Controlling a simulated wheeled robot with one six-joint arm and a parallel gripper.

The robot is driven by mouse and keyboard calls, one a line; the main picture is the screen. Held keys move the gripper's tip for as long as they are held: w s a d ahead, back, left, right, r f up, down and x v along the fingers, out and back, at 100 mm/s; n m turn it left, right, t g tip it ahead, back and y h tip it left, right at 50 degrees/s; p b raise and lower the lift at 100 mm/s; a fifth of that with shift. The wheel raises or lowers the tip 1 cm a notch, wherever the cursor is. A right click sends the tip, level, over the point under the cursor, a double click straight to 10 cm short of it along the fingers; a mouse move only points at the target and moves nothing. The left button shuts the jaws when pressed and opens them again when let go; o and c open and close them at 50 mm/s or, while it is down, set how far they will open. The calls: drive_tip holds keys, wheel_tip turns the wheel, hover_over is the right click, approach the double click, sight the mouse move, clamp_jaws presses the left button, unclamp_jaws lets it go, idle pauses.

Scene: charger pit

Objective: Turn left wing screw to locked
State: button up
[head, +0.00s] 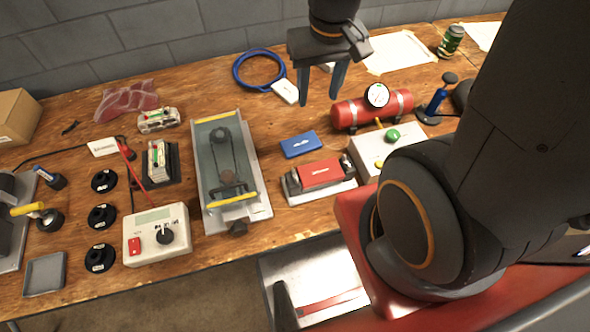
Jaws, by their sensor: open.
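My gripper (321,88) hangs at the top middle with its two blue-grey fingers spread and nothing between them. It is above the back of the bench, apart from everything below it. I cannot clearly make out a wing screw. A metal holder (323,192) with a red block (320,172) stands below the gripper, with small dark fittings at its two ends; the left fitting (293,181) is too small to tell its shape or turn.
A red cylinder with a gauge (376,95) lies right of the gripper. A blue box (301,145), a blue cable coil (237,72) and a white meter (156,234) are on the wooden bench. Several black round pieces (103,216) stand at left. Bare wood shows behind the fixture.

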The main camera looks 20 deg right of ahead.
sight(294, 170)
drive_tip(key=shift+g, duration=0.7)
drive_tip(key=s+a+f+p, duration=0.3)
drive_tip(key=p, duration=0.1)
drive_tip(key=s+a+f+p, duration=0.3)
drive_tip(key=a+p, duration=0.1)
drive_tip(key=shift+f, duration=0.25)
drive_tip(key=c, duration=0.5)
drive_tip(key=shift+o, duration=0.2)
drive_tip(key=shift+s+a+f+p, duration=0.3)
drive_tip(key=shift+s+f+p, duration=0.15)
drive_tip(key=shift+p, duration=0.05)
drive_tip(key=shift+f+b, duration=1.75)
drive_tip(key=shift+f, duration=2.2)
clamp_jaws()
